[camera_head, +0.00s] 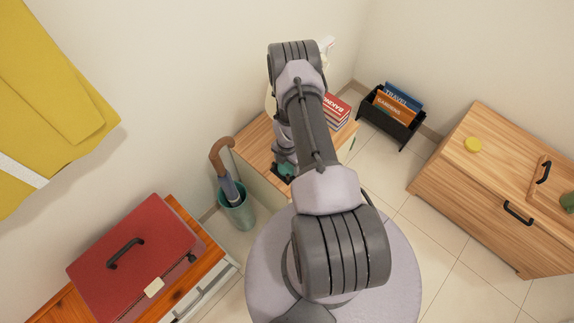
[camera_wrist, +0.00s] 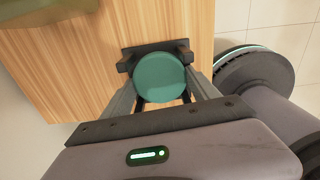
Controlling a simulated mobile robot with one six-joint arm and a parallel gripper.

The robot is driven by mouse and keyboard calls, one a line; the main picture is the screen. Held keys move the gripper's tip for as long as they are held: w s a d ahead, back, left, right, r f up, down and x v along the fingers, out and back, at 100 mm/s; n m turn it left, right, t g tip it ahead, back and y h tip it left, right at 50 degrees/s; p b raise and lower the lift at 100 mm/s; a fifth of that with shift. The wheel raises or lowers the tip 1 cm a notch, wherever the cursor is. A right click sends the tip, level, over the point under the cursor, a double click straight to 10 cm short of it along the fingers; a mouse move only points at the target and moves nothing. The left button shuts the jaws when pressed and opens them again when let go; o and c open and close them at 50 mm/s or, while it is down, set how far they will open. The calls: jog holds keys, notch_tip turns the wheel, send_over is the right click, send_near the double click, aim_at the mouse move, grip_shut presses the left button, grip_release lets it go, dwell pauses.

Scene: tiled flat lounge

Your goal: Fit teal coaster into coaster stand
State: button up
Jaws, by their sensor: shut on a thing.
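The teal coaster (camera_wrist: 160,78) is a round disc between the fingers of my gripper (camera_wrist: 160,90) in the wrist view. My gripper is shut on it. The dark coaster stand (camera_wrist: 155,47) is on the wooden top, just beyond the coaster, with a short post at each end. In the wrist view the coaster overlaps the stand; I cannot tell whether they touch. In the head view a bit of teal (camera_head: 287,168) shows by the dark stand at the front of the wooden cabinet, mostly hidden by my arm.
Red books (camera_head: 337,110) lie on the same wooden top (camera_head: 256,142). An umbrella stand (camera_head: 236,207) is to its left, a black book rack (camera_head: 391,125) to its right. A red case (camera_head: 136,251) is on the lower left cabinet. A wooden cabinet (camera_head: 490,170) stands at right.

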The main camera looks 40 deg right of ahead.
jog(key=shift+f, duration=0.25)
jog(key=o, duration=1.4)
jog(key=shift+r, duration=0.1)
jog(key=shift+c, duration=0.2)
